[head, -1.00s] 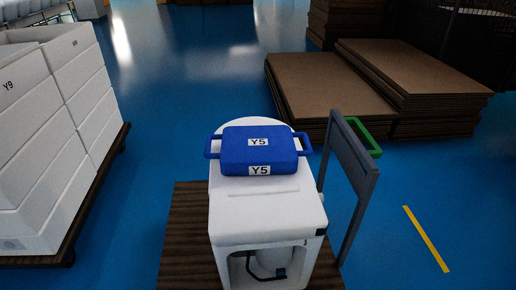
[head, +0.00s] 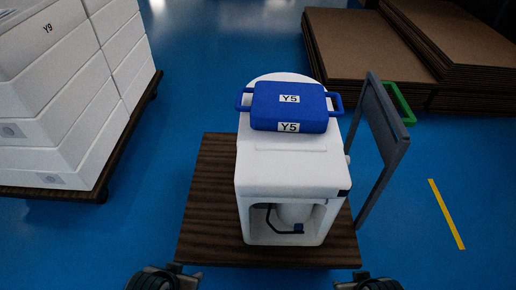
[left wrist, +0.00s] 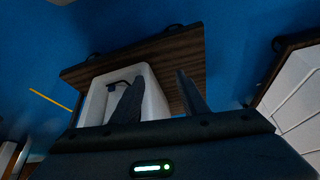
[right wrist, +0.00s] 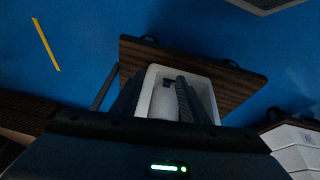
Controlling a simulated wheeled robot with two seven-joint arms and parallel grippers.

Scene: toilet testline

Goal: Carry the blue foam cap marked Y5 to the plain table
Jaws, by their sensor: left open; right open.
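The blue foam cap (head: 289,106), marked Y5 on its top and front, lies on top of a white toilet (head: 290,172). It has a loop handle at each side. The toilet stands on a brown wooden cart (head: 208,200). My left gripper (left wrist: 160,97) is open and empty, and its fingers show against the toilet and cart in the left wrist view. My right gripper (right wrist: 156,98) is open and empty, with the toilet beyond its fingers. In the head view only dark parts of both arms show at the bottom edge, well short of the cap. I see no plain table.
A grey upright handle frame (head: 382,130) rises at the cart's right, with a green loop (head: 402,105) behind it. Stacked white boxes marked Y9 (head: 60,95) stand on a cart at left. Brown board stacks (head: 365,45) lie behind.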

